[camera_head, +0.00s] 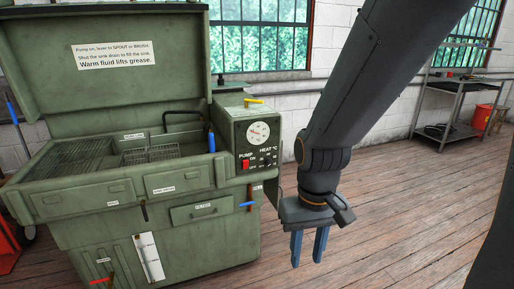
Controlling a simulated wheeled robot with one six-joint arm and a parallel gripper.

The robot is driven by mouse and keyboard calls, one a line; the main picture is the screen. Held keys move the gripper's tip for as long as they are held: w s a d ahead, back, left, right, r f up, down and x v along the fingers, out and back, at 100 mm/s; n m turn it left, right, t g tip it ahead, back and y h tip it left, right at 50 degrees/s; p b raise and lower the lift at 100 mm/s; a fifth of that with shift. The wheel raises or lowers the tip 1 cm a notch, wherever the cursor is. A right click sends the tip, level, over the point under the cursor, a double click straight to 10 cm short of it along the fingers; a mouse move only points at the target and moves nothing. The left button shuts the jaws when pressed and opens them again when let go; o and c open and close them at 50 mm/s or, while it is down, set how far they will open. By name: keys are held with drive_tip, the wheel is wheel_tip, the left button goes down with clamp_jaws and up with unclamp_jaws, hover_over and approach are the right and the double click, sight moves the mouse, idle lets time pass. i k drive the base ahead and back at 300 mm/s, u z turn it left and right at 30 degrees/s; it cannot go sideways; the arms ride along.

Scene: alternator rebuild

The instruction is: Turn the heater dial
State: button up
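The heater dial (267,161) is a small dark knob under the "HEAT °C" label on the black control panel (240,142) of the green parts washer. Its setting is too small to read. A round white gauge (258,132) sits above it, and a red pump switch (246,164) is to its left. My gripper (309,257) hangs to the right of the washer and lower than the dial. Its two blue fingers point down, apart, with nothing between them. It does not appear to touch anything.
The green washer (185,240) has its lid (60,85) raised. A blue-handled lever (249,205) sticks out below the panel, and a yellow handle (254,100) is on top. A metal shelf (455,90) stands at the back right. The wooden floor (400,220) at right is mostly clear.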

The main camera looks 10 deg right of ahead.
sight(268, 162)
drive_tip(key=k, duration=0.5)
drive_tip(key=z, duration=1.4)
drive_tip(key=i, duration=1)
drive_tip(key=u, duration=1.7)
